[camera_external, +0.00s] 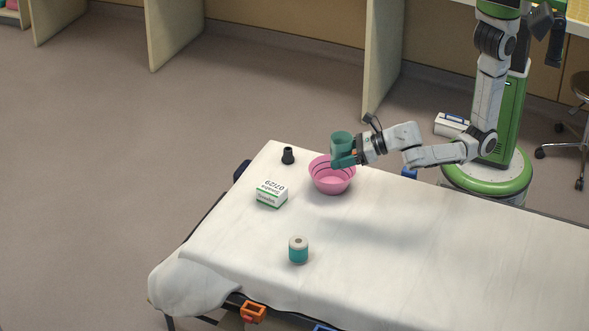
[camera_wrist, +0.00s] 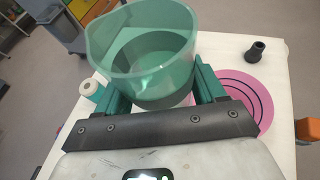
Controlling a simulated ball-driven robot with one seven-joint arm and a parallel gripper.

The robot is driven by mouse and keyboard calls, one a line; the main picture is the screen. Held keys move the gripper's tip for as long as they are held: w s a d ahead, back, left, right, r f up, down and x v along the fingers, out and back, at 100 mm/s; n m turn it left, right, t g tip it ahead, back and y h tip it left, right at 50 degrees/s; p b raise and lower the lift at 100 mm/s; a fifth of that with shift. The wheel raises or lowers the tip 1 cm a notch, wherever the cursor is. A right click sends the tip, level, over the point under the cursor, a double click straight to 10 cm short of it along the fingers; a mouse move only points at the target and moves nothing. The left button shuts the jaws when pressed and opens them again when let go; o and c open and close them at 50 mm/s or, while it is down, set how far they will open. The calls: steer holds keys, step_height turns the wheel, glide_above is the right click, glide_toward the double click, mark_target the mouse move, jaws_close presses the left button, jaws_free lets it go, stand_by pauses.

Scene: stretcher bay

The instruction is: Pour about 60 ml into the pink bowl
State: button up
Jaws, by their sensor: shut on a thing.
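The pink bowl (camera_external: 331,180) stands on the white-sheeted stretcher, near its far edge. In the wrist view the bowl (camera_wrist: 252,97) shows behind and to the right of my gripper. My gripper (camera_external: 345,160) is shut on a translucent green cup (camera_external: 342,141) and holds it above the bowl's far right side. In the wrist view the cup (camera_wrist: 140,50) sits between the two green fingers (camera_wrist: 160,90) and looks close to upright. A darker level inside the cup may be liquid. I see no stream leaving the cup. Part of the bowl is hidden by the cup and gripper.
A small black cone-shaped thing (camera_external: 288,155) stands left of the bowl. A white and green box (camera_external: 271,193) lies nearer the front left. A teal and white roll (camera_external: 298,250) stands toward the front. The sheet (camera_external: 430,260) is clear on the right.

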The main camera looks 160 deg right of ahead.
steer(key=shift+w+d+f+b, duration=0.1)
steer(key=shift+w+f+b, duration=0.1)
steer(key=shift+w+b, duration=0.8)
step_height(320, 180, down, 16)
steer(key=shift+f+p, duration=0.1)
steer(key=shift+p, duration=0.2)
